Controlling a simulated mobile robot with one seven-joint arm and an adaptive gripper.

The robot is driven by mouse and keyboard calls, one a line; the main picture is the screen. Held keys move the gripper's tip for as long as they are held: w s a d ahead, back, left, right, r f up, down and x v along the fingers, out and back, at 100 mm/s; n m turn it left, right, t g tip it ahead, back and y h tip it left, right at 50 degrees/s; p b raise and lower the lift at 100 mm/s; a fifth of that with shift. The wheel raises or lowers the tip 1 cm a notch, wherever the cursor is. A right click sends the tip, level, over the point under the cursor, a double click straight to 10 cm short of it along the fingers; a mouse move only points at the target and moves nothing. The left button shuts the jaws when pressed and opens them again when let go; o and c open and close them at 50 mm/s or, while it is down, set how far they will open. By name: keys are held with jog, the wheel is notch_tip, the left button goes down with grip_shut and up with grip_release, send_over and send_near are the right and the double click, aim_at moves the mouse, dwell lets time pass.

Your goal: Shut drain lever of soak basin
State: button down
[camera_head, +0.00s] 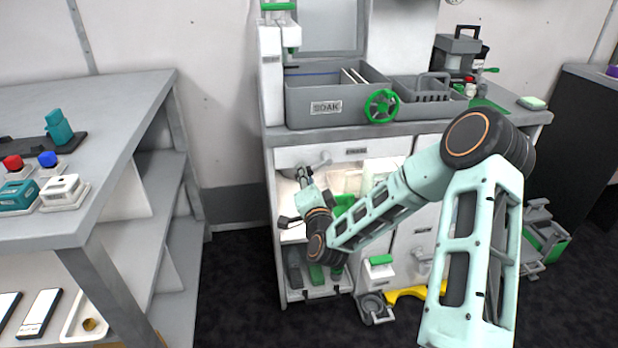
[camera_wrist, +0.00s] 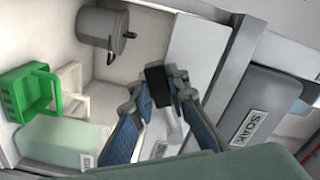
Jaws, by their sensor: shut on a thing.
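The soak basin is a grey tub (camera_head: 315,105) with a SOAK label on the white cabinet; its side and label show in the wrist view (camera_wrist: 262,100). My gripper (camera_head: 305,177) is low at the cabinet's left front, below the basin. In the wrist view my gripper (camera_wrist: 158,93) is shut, its blue-grey fingers on either side of a short dark grip (camera_wrist: 157,80), which looks like the drain lever's handle. The lever's full shape and angle are hidden by the fingers. A green handwheel (camera_head: 381,106) is on the basin's front.
The cabinet below the basin is open, with a green basket (camera_wrist: 30,92) and a grey cylinder (camera_wrist: 105,33) inside. A grey workbench (camera_head: 110,110) stands left, with clear floor between.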

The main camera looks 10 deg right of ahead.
aim_at(299, 156)
jog(key=r+m, duration=0.2)
jog(key=m, duration=0.1)
jog(key=shift+a+r+p, duration=0.1)
jog(key=shift+a+p, duration=0.3)
jog(key=shift+r+m+p, duration=0.3)
jog(key=shift+r+m, duration=0.45)
jog(key=shift+m, duration=0.65)
jog(key=c, duration=1.8)
grip_release()
jog(key=shift+c, duration=0.2)
jog(key=shift+s, duration=0.1)
jog(key=s, duration=1.1)
jog(key=shift+s, duration=0.4)
jog(key=shift+w, duration=0.1)
